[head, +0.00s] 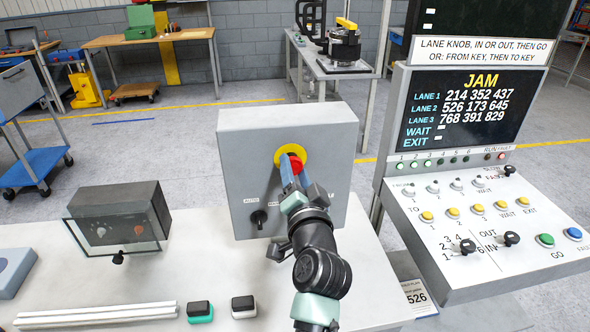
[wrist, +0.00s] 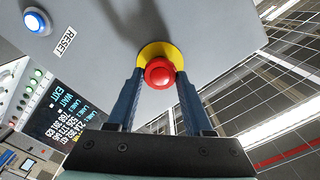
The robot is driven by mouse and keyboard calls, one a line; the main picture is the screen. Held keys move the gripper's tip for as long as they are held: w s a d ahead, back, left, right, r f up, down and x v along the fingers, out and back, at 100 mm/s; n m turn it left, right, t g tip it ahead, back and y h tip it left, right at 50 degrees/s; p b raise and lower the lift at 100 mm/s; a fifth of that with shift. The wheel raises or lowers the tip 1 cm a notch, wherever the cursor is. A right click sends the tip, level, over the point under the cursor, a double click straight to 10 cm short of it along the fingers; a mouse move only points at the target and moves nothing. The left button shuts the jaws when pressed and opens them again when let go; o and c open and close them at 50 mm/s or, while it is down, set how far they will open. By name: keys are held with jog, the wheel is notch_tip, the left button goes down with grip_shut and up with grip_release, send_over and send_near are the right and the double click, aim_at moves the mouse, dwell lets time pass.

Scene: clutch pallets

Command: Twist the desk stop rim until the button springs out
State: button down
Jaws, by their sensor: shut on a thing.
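The desk stop is a red mushroom button (head: 296,162) on a yellow round plate (head: 285,153), on the front of a grey box (head: 235,145). In the wrist view the red button (wrist: 159,73) sits between my two blue fingers, with the yellow plate (wrist: 150,50) behind it. My gripper (head: 290,166) is shut on the red button's rim, one finger at each side. In the head view my fingers hide part of the button. I cannot tell from these frames how far the button stands out.
A black selector knob (head: 259,218) is low on the same box. A blue-lit reset button (wrist: 36,21) shows in the wrist view. A covered box (head: 120,216) stands on the desk at left. The sloped panel (head: 480,225) with knobs and buttons is at right.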

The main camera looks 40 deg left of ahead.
dwell(0.4)
jog(key=shift+c, duration=1.4)
grip_release()
jog(key=b+v, duration=0.3)
jog(key=v, duration=1)
